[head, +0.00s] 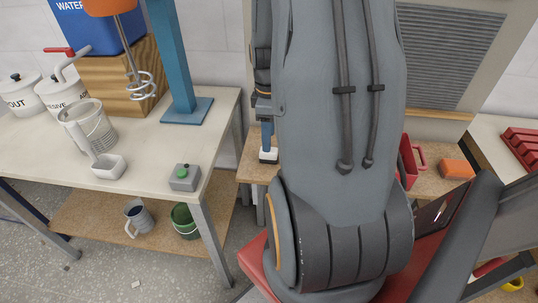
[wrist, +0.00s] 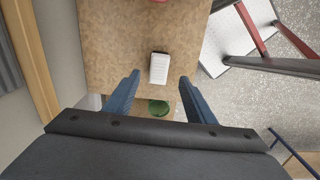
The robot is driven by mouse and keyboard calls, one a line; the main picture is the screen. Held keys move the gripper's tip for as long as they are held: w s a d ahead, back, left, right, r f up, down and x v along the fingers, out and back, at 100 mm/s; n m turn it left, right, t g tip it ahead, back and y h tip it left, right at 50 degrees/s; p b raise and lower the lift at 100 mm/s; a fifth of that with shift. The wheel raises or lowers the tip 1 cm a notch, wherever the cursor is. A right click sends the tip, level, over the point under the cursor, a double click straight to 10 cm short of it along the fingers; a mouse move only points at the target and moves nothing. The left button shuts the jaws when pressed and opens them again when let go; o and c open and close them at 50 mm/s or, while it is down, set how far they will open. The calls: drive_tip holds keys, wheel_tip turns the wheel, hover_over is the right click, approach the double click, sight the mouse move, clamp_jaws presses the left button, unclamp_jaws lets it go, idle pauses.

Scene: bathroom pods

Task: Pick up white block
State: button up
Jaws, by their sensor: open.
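The white block (wrist: 159,68) lies on a brown wooden surface (wrist: 120,40), near its lower edge in the wrist view. Its top face is white with faint lines. In the head view a small white block with a dark lower part (head: 268,155) shows at the left end of the middle wooden table (head: 248,165). My gripper (wrist: 159,77) is open, with its two blue fingers apart on either side of the block's lower end in the picture. In the head view one blue finger (head: 267,134) shows just above the block; my arm hides the rest.
A green bucket (head: 185,220) and a grey mug (head: 139,217) stand on the left table's lower shelf. A grey box with a green button (head: 185,177) sits on that table's top. A red container (head: 407,160) and an orange block (head: 457,169) are right of my arm.

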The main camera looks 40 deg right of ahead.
drive_tip(key=shift+w+d+f+p, duration=0.1)
drive_tip(key=shift+f+p, duration=1.1)
drive_tip(key=shift+f, duration=2.7)
drive_tip(key=c, duration=1.2)
drive_tip(key=shift+r, duration=0.15)
drive_tip(key=shift+r+b, duration=1.1)
drive_tip(key=shift+r, duration=3.8)
